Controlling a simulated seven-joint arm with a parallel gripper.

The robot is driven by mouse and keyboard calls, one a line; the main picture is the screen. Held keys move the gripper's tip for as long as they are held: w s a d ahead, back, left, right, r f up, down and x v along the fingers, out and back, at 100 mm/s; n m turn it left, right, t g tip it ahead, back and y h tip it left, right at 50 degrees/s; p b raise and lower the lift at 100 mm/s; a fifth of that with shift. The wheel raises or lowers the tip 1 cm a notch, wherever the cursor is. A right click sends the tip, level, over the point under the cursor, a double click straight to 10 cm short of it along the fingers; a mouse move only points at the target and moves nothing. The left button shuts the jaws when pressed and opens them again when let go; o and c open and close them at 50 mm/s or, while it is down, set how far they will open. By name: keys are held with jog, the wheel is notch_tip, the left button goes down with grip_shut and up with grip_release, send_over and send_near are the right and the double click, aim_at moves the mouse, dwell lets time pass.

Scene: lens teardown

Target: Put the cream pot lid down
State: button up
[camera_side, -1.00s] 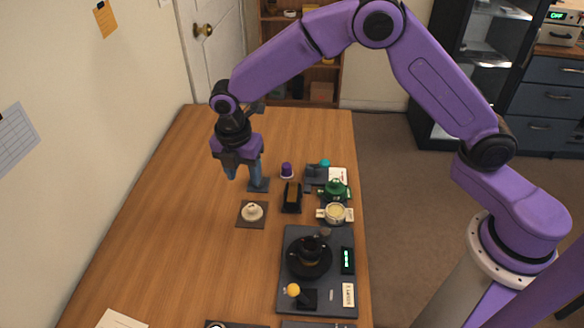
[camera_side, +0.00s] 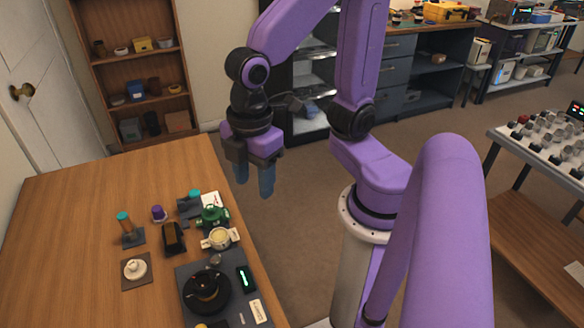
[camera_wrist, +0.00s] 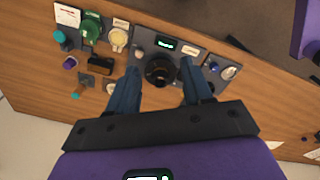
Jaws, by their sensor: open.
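The cream pot lid (camera_side: 135,268), pale and round with a knob, lies on a square brown mat (camera_side: 126,284) on the table's left part. My gripper (camera_side: 254,188) is open and empty, raised beyond the table's right edge in the side view, well apart from the lid.
A teal-topped tool (camera_side: 127,226) stands in a small dark base near the mat. A purple-topped piece (camera_side: 158,213), a dark block (camera_side: 173,238) and a green item (camera_side: 212,215) stand close by. A grey station (camera_side: 183,285) holds a black round part (camera_side: 207,290). The table's left is bare.

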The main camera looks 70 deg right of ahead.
jog(key=s+d+m, duration=0.2)
jog(key=s+d, duration=0.3)
jog(key=shift+s+f, duration=0.3)
